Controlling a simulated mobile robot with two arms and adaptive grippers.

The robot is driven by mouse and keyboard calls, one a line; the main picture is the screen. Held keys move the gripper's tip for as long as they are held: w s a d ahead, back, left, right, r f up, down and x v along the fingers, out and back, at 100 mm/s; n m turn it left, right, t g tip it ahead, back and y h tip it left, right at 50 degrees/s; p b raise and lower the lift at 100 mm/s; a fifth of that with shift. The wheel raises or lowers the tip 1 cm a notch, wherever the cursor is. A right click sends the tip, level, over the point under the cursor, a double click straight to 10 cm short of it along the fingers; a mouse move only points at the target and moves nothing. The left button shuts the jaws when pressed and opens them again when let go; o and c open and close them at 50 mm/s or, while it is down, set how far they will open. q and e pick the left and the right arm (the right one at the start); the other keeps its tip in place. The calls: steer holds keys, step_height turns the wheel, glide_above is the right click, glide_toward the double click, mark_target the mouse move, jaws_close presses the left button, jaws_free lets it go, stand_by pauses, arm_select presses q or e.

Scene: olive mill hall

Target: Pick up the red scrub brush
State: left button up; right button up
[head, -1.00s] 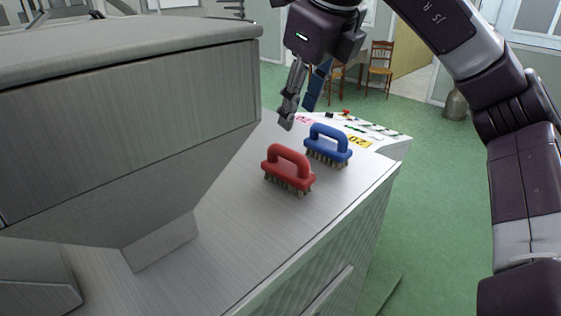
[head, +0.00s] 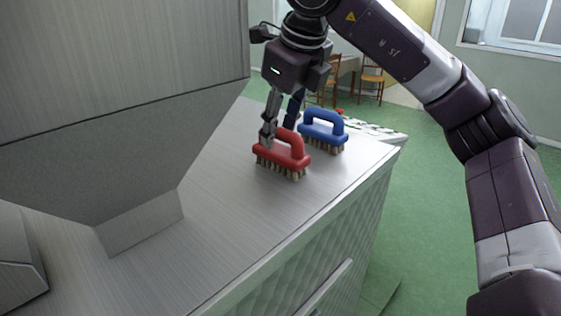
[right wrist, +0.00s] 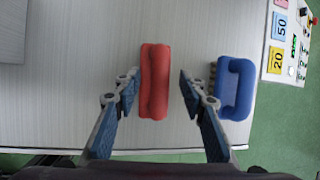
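The red scrub brush (head: 281,156) stands bristles down on the grey metal top, its handle upward. In the right wrist view the red brush (right wrist: 155,82) lies between the two spread fingers, with a gap on each side. My right gripper (head: 280,133) is open and low at the far side of the brush, one finger in front of part of the handle. It also shows in the right wrist view (right wrist: 157,85). My left gripper is not in view.
A blue scrub brush (head: 323,133) stands just beyond and right of the red one, close to the right finger (right wrist: 234,88). A large grey metal hopper (head: 120,90) fills the left. A control panel (right wrist: 288,45) lies at the far end. The metal top (head: 215,215) is bare nearer me.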

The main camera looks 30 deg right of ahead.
steer(key=shift+w+f, duration=0.2)
steer(key=shift+s+r, duration=0.1)
steer(key=shift+s, duration=0.05)
steer(key=c, duration=0.5)
jaws_close()
steer(key=shift+r, duration=0.6)
step_height(320, 180, up, 5)
steer(key=shift+f+b, duration=0.1)
steer(key=shift+b, duration=0.2)
step_height(320, 180, up, 14)
steer(key=p, duration=0.2)
steer(key=shift+p, duration=0.35)
